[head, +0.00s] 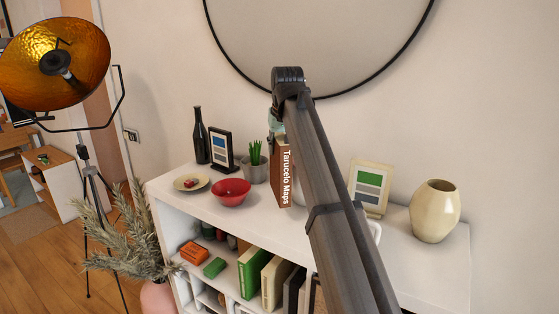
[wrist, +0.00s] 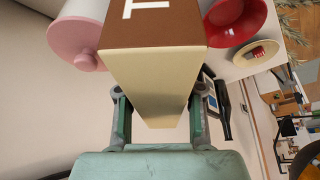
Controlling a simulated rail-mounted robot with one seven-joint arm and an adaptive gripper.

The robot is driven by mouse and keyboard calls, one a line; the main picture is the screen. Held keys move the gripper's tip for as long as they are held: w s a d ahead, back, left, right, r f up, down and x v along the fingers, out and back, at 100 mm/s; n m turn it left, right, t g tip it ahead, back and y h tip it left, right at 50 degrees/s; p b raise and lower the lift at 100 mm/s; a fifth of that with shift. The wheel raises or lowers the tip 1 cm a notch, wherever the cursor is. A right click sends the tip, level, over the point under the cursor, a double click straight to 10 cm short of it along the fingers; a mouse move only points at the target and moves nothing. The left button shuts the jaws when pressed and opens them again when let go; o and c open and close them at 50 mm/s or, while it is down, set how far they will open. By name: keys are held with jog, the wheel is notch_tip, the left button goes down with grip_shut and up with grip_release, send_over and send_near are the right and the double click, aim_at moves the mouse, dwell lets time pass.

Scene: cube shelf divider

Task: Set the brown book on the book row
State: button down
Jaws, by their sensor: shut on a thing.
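The brown book (head: 284,178), with "Tarucelo Maps" in white on its spine, is upright above or on the white shelf top; I cannot tell whether it touches. My gripper (wrist: 157,98) is shut on it, with one teal finger on each side of its cream page block. In the head view my arm hides most of the gripper and part of the book. The book row stands in an upper compartment of the shelf: a green book (head: 252,272), a cream book (head: 276,282) and darker ones at its right, partly hidden by my arm.
On the shelf top (head: 426,262) stand a red bowl (head: 231,192), a plate (head: 191,183), a dark bottle (head: 200,138), a potted plant (head: 254,168), two frames and a cream vase (head: 435,211). A round mirror hangs behind. A lamp and leafy plant stand left.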

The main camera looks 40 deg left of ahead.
aim_at(282, 140)
jog(key=shift+f+p, duration=0.8)
jog(key=shift+f, duration=2.3)
jog(key=c, duration=0.7)
grip_release()
jog(key=b+v, duration=0.3)
jog(key=v, duration=0.8)
jog(key=shift+o, duration=0.3)
jog(key=shift+s+d+r, duration=0.15)
jog(key=shift+s+r, duration=0.05)
jog(key=shift+r, duration=0.3)
